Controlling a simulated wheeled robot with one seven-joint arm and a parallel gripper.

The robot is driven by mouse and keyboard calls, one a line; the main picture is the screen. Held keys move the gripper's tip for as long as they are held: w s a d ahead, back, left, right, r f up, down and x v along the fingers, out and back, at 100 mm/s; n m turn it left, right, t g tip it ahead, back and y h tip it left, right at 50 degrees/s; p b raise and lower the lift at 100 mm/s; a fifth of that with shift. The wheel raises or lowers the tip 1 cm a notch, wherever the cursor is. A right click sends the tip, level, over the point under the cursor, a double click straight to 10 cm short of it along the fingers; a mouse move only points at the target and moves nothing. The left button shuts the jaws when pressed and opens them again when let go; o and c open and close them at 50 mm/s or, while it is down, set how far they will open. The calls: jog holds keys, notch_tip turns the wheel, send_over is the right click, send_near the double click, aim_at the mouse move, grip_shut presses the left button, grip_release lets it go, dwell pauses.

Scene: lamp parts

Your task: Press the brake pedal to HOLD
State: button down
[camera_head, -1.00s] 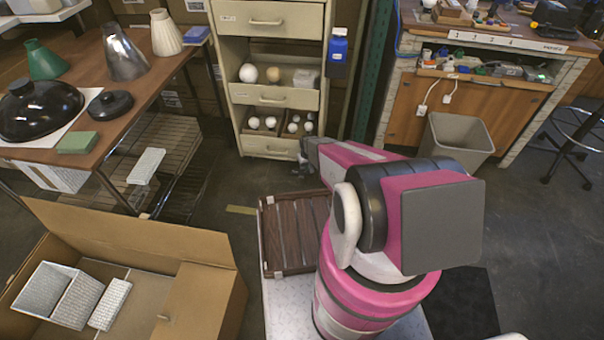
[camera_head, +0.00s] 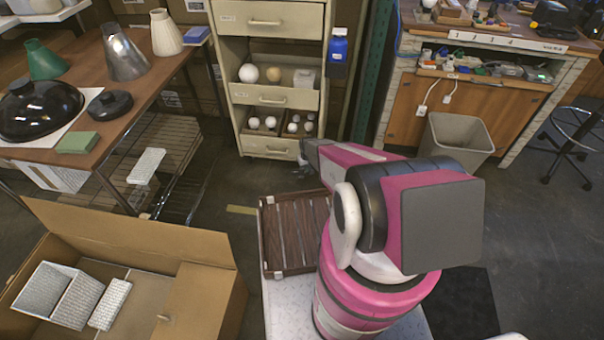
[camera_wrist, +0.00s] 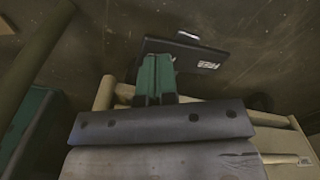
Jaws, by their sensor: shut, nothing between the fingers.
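In the wrist view, a dark flat plate (camera_wrist: 190,52) with a small white label and a light tab at its top edge lies just beyond my fingertips, low over the dark floor. In the head view my gripper is not clearly seen, and I cannot make out a pedal there.
Beige bars flank my gripper in the wrist view. In the head view, a beige drawer cabinet (camera_head: 270,20) stands ahead, a table (camera_head: 150,85) with lamp shades is at left, and an open cardboard box (camera_head: 215,300) is nearer. A grey bin (camera_head: 455,140) stands at right.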

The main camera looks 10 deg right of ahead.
jog(key=shift+f, duration=0.8)
dwell(0.4)
jog(key=shift+r, duration=3.55)
jog(key=shift+s+r, duration=0.1)
jog(key=shift+r, duration=0.2)
jog(key=s+r, duration=0.7)
jog(key=r, duration=0.5)
jog(key=s+r+m, duration=0.1)
jog(key=s+r, duration=0.6)
jog(key=r, duration=0.5)
jog(key=s+r+m, duration=0.1)
jog(key=s+r, duration=0.6)
jog(key=r, duration=0.6)
jog(key=shift+a+f, duration=0.1)
